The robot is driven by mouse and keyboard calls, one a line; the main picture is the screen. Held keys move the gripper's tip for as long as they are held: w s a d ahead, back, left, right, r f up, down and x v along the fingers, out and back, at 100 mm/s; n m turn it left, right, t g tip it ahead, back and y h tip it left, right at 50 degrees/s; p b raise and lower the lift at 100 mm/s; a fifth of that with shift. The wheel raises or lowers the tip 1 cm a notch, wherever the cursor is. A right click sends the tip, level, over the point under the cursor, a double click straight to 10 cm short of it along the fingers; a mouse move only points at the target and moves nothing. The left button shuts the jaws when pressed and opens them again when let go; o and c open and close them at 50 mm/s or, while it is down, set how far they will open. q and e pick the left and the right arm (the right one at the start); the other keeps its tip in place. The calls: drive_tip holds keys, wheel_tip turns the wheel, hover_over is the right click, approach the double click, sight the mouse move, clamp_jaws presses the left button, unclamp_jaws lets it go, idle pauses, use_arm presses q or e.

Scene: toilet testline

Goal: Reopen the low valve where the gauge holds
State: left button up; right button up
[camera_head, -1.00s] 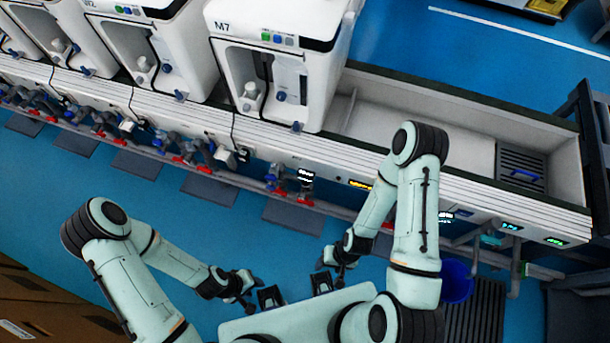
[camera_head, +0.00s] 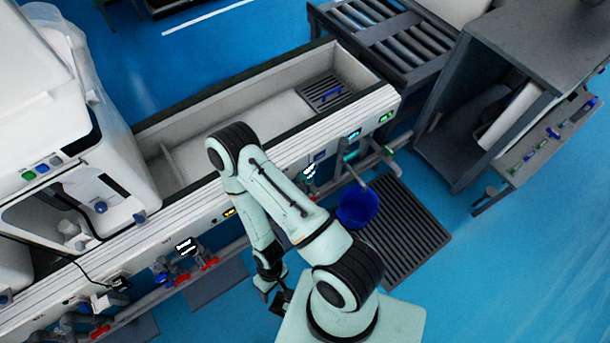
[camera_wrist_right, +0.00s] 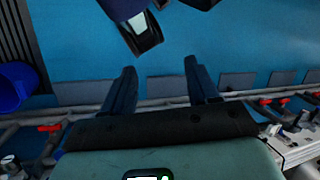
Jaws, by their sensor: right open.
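Red-handled valves (camera_head: 210,263) sit low on the pipe along the front of the test line in the head view, beside a blue-handled valve (camera_head: 161,277). A small lit gauge display (camera_head: 186,246) is just above them; its reading is too small to tell. Another red handle (camera_wrist_right: 50,128) shows at left in the right wrist view, with several more at right. My right gripper (camera_head: 276,296) is low in front of the line, right of the red valves and apart from them. In the wrist view its fingers (camera_wrist_right: 162,85) are spread and empty. My left gripper is out of view.
A blue bucket (camera_head: 357,205) stands by a dark floor grate (camera_head: 400,235) right of my arm. A white machine (camera_head: 75,130) stands on the line at left. A grey cabinet (camera_head: 450,130) and roller rack (camera_head: 385,35) are at right. Blue floor is clear at lower right.

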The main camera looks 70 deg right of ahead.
idle(0.9)
drive_tip(key=c, duration=0.3)
drive_tip(key=shift+s, duration=0.1)
